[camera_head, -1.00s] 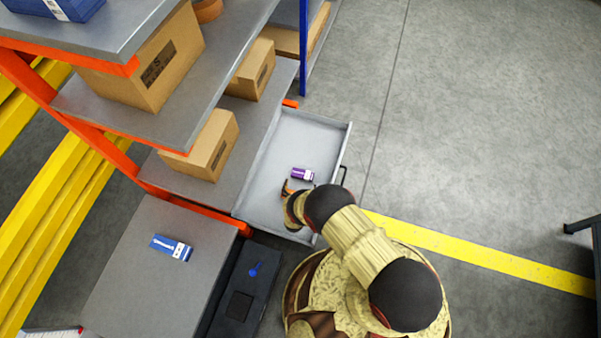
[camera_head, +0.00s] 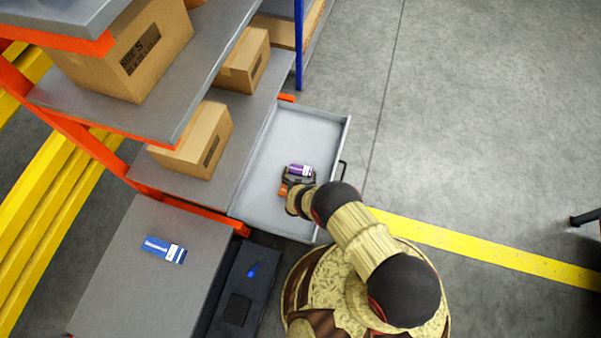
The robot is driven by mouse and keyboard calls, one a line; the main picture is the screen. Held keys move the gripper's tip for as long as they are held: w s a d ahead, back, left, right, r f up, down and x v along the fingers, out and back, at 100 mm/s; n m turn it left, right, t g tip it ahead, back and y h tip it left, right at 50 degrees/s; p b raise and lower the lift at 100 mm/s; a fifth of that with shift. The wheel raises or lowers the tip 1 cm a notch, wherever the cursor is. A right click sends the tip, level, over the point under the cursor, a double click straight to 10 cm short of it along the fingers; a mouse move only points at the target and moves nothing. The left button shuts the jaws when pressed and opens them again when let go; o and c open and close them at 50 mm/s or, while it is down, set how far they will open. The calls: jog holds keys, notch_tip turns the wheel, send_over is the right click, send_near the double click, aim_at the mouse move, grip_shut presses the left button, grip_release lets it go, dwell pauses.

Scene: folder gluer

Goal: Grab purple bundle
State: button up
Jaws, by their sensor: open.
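The purple bundle (camera_head: 300,170), with a white band or label, lies in the open grey drawer (camera_head: 275,190), near its middle. My gripper (camera_head: 291,178) is over the drawer, right at the near left side of the bundle, with its fingers open around or just above that side. I cannot tell whether the fingers touch the bundle.
Cardboard boxes (camera_head: 194,142) stand on the grey shelves left of the drawer. A blue and white bundle (camera_head: 165,250) lies on the grey table top (camera_head: 118,285) at lower left. The drawer's walls surround the gripper. Open floor lies to the right.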

jog(key=c, duration=0.4)
jog(key=c, duration=0.5)
jog(key=shift+r, duration=0.15)
